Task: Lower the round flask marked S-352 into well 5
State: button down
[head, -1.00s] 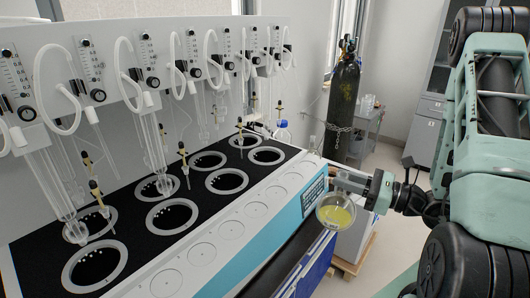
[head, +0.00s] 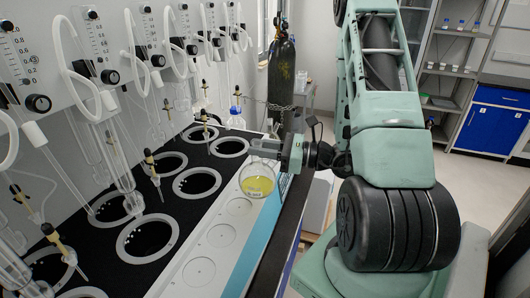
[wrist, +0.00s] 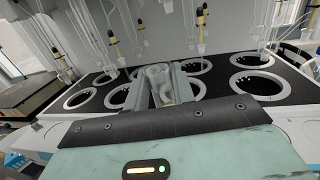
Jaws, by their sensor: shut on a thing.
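The round flask (head: 257,181) holds yellow liquid and hangs at my gripper (head: 274,150), above the distiller's white front ledge. In the wrist view my gripper (wrist: 166,88) is shut on the flask's clear neck (wrist: 160,78). No marking can be read on the flask. The distiller's black top has two rows of round wells with light rims. A front-row well (head: 197,183) lies just left of the flask, and a nearer one (head: 147,239) lies below it in the picture. I cannot read which well is number 5.
Glass tubes and brass-tipped probes (head: 150,165) hang over the back-row wells. A panel with flow meters and knobs (head: 110,76) stands behind. A dark gas cylinder (head: 283,75) stands beyond the distiller. The ledge has flat round marks (head: 199,271).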

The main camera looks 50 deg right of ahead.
jog(key=w+d+f+x, duration=0.1)
jog(key=w+d+x, duration=0.15)
jog(key=x, duration=1.75)
notch_tip(320, 180, down, 8)
jog(key=b, duration=0.6)
jog(key=shift+s+b, duration=0.2)
jog(key=shift+b, duration=0.15)
jog(key=shift+s+d+f+b, duration=0.1)
jog(key=shift+f+b, duration=0.3)
jog(key=shift+b, duration=0.1)
dwell(0.4)
jog(key=c, duration=1.1)
grip_release()
jog(key=b+v, duration=0.4)
jog(key=v, duration=1.3)
jog(key=shift+s+d, duration=0.1)
jog(key=shift+s, duration=0.05)
